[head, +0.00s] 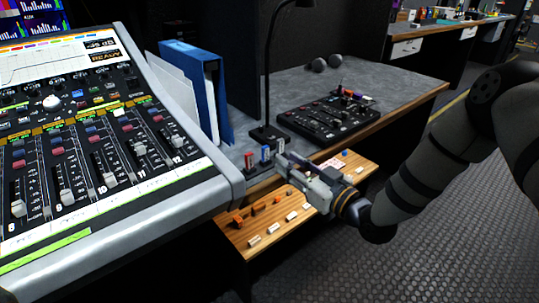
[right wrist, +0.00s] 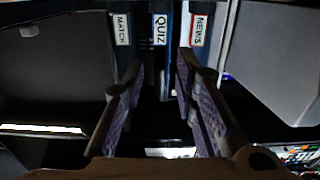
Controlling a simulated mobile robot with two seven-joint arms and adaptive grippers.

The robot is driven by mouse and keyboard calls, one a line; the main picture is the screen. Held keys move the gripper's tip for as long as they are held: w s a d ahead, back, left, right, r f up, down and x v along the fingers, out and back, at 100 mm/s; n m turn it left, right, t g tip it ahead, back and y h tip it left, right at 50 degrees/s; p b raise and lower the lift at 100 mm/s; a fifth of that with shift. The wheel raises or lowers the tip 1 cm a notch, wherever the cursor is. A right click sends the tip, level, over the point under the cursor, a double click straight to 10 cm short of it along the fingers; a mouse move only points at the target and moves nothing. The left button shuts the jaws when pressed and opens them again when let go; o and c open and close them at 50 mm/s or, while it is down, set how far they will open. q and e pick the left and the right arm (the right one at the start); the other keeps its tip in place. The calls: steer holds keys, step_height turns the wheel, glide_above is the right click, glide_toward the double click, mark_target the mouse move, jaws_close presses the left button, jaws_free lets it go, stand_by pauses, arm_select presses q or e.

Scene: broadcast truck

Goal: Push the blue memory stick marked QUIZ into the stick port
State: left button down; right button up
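The blue memory stick marked QUIZ (right wrist: 160,30) stands in the middle of three labelled sticks in the right wrist view. It also shows as a small blue-topped upright piece in the head view (head: 265,153). My right gripper (right wrist: 160,75) is open, with one finger on each side of the QUIZ stick's line; I see no clear contact. In the head view the right gripper (head: 284,161) is just right of and below the stick row. I cannot make out the stick port. My left gripper is not in view.
The MATCH stick (right wrist: 122,30) and NEWS stick (right wrist: 198,30) stand close on either side. A lamp (head: 266,132), blue binder (head: 212,95) and small black mixer (head: 328,118) are near. A wooden shelf (head: 240,238) with small pieces lies below; a large console (head: 190,190) is left.

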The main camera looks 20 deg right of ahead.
mark_target(267, 148)
steer(key=x, duration=0.6)
steer(key=f+b+x, duration=0.1)
steer(key=x, duration=0.2)
steer(key=shift+w+a+r, duration=0.15)
steer(key=shift+w, duration=0.2)
steer(key=c, duration=0.6)
